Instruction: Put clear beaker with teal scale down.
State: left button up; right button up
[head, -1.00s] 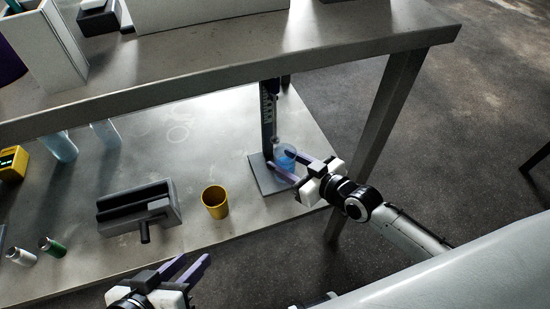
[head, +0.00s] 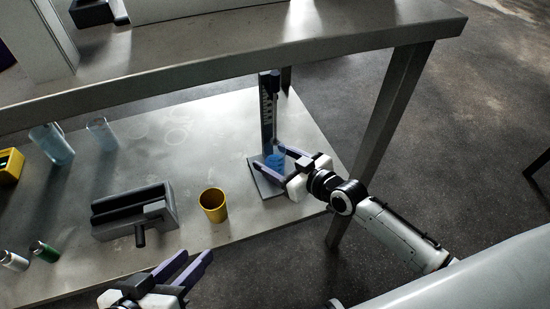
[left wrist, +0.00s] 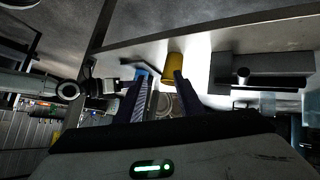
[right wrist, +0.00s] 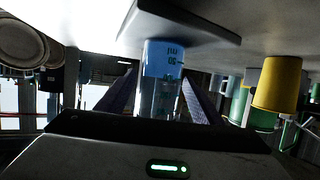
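The clear beaker with teal scale (head: 275,160) holds something blue and appears upright on the grey base plate (head: 266,183) of the disperser column stand (head: 268,108). My right gripper (head: 265,153) is open, with its purple fingers on either side of the beaker. In the right wrist view the beaker (right wrist: 160,75) with its teal marks sits between the fingers, its base against the dark plate (right wrist: 185,22). My left gripper (head: 190,262) is open and empty in front of the table edge; its spread fingers also show in the left wrist view (left wrist: 158,80).
A yellow cup (head: 213,205) stands left of the base plate near the front edge. A dark grey block-shaped holder (head: 130,210) is further left, with several vials and clear beakers beyond. An upper shelf (head: 230,60) overhangs the table, and a table leg (head: 385,115) is right of the column.

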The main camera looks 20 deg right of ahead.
jog(key=shift+r, duration=0.25)
pick_arm(q)
jog(key=shift+g+y, duration=0.6)
jog(key=shift+y, duration=0.3)
jog(key=a+f+p, duration=0.1)
jog(key=p, duration=0.1)
jog(key=s+a+f+p, duration=0.1)
jog(key=f+p, duration=0.1)
jog(key=p, duration=0.1)
jog(key=shift+a, duration=0.4)
pick_arm(e)
jog(key=v, duration=1.2)
pick_arm(q)
jog(key=shift+r, duration=0.15)
pick_arm(e)
jog(key=shift+f, duration=0.1)
